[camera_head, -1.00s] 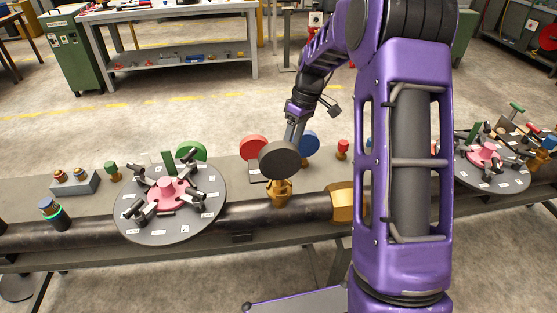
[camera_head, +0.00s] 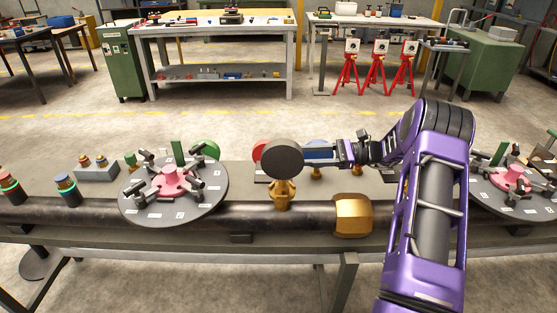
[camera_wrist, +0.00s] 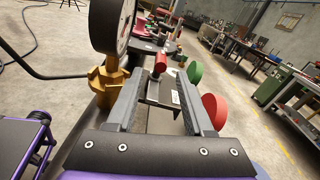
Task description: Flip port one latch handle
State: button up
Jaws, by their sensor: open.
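The left round flange plate (camera_head: 150,210) has a pink hub (camera_head: 172,183) ringed by several dark latch handles (camera_head: 146,194). Its white labels are too small to read, so I cannot tell which handle is port one. A similar flange (camera_head: 515,186) stands at the right edge, partly cut off. My gripper (camera_head: 308,153) is right of the left flange and well apart from it, with its tips near or behind the dark gauge. In the wrist view my gripper (camera_wrist: 162,78) is open; a red-topped piece (camera_wrist: 160,62) shows between its fingers, apparently beyond them.
The dark round gauge (camera_head: 282,158) on a gold fitting (camera_head: 283,194) stands close to my fingers; it also shows in the wrist view (camera_wrist: 108,25). Red (camera_wrist: 216,112) and green (camera_wrist: 195,72) discs stand right of the fingers. A gold block (camera_head: 352,215) sits on the pipe.

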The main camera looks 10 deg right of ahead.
jog(key=shift+y, duration=0.3)
jog(key=a, duration=0.2)
jog(key=w+a, duration=0.1)
jog(key=a, duration=0.4)
jog(key=shift+w+a, duration=0.15)
jog(key=shift+w, duration=0.1)
grip_shut()
